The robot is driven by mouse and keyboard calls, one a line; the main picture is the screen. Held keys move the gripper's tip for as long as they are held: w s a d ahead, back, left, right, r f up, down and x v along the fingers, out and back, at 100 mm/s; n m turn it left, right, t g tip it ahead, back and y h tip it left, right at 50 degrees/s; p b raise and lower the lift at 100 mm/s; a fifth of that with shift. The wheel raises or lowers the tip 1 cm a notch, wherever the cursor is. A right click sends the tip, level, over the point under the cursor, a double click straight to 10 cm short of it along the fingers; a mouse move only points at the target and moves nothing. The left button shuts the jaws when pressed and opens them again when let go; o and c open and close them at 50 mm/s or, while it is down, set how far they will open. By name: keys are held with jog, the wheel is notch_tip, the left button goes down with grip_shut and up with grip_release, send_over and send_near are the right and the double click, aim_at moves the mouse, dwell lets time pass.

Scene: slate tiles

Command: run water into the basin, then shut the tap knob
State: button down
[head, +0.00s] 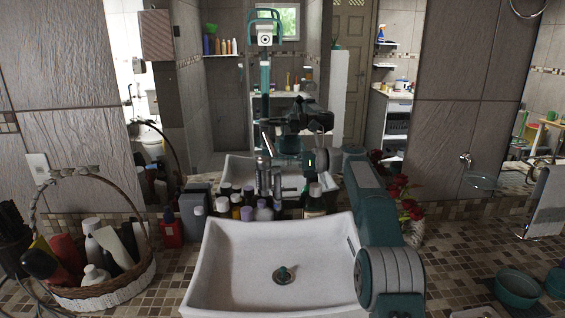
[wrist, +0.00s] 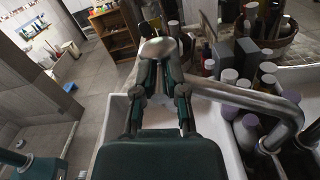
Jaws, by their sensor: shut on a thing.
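In the wrist view, my gripper (wrist: 160,68) is shut on the silver tap knob (wrist: 158,48), with a dark finger on either side. A bent metal spout (wrist: 245,98) runs from near the knob to the right and curves down. The white basin (head: 215,270) lies in front of me in the head view, with its drain (head: 284,274) bare in the middle. I see no water stream or pooled water in it. The basin rim (wrist: 110,108) also shows in the wrist view. In the head view, the gripper's hold is too small and dark to make out.
Several bottles (head: 263,211) crowd behind the basin. A wicker basket (head: 140,278) of toiletries stands left, and a red bottle (head: 171,230) beside it. Red flowers (head: 405,205) and a teal bowl (head: 517,288) are right. A mirror fills the back wall.

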jog(key=shift+a, duration=0.3)
jog(key=c, duration=0.8)
grip_release()
jog(key=shift+o, duration=0.5)
jog(key=shift+w+a+f, duration=0.1)
jog(key=shift+a, duration=0.25)
jog(key=shift+d, duration=0.45)
jog(key=shift+s+a+m+t, duration=0.1)
jog(key=shift+s+m+t, duration=0.15)
jog(key=shift+t, duration=0.25)
jog(key=shift+s+m+t, duration=0.1)
jog(key=shift+m+t, duration=0.45)
jog(key=shift+t, duration=0.25)
